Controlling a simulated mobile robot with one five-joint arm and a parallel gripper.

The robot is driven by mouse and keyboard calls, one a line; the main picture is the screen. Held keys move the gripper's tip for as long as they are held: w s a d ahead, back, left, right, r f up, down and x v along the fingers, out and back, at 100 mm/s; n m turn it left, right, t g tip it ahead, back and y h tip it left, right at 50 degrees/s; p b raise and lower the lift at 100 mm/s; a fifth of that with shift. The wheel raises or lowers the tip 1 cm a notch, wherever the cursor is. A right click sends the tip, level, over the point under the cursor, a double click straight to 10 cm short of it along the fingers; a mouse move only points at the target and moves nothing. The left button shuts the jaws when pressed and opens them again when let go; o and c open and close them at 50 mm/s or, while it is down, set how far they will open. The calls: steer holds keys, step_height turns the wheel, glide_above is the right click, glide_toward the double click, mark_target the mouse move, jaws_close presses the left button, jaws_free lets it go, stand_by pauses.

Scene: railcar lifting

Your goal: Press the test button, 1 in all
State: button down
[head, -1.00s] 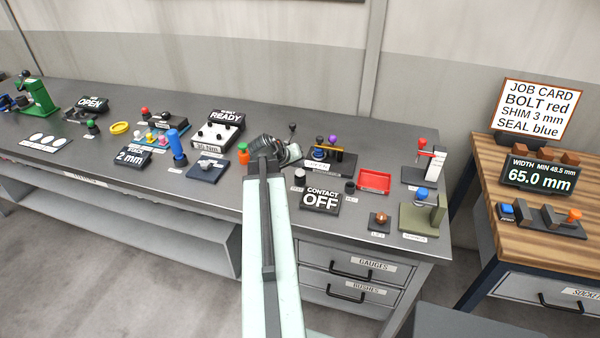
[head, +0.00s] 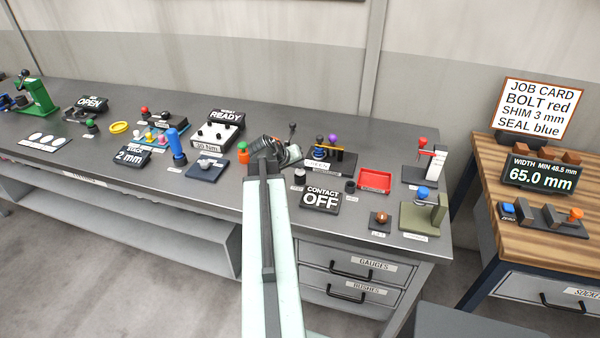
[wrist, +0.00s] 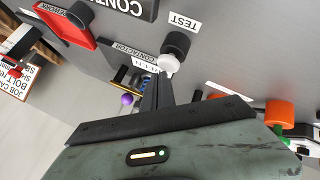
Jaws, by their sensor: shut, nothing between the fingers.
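The test button is a dark cylinder with a white cap (wrist: 169,66), beside a TEST label (wrist: 183,20) in the wrist view. In the head view it is the small post (head: 300,176) left of the CONTACT OFF display (head: 321,198). My gripper (wrist: 156,82) is shut and empty. In the wrist view its fingertips appear just below the white cap; I cannot tell whether they touch it. In the head view my arm hides the fingertips.
A red tray (head: 375,180) and a black knob (head: 350,187) lie right of the button. An orange-topped post (head: 243,152) stands left of my arm. The contactor stand (head: 341,161) with coloured knobs is behind. Bare bench top lies in front of the display.

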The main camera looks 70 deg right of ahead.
mark_target(299, 171)
steer(key=shift+f+b, duration=0.65)
stand_by(0.5)
steer(key=shift+r, duration=0.15)
steer(key=shift+r+p, duration=0.9)
steer(key=shift+p, duration=0.15)
step_height(299, 171, up, 5)
steer(key=p, duration=0.5)
steer(key=shift+r, duration=0.15)
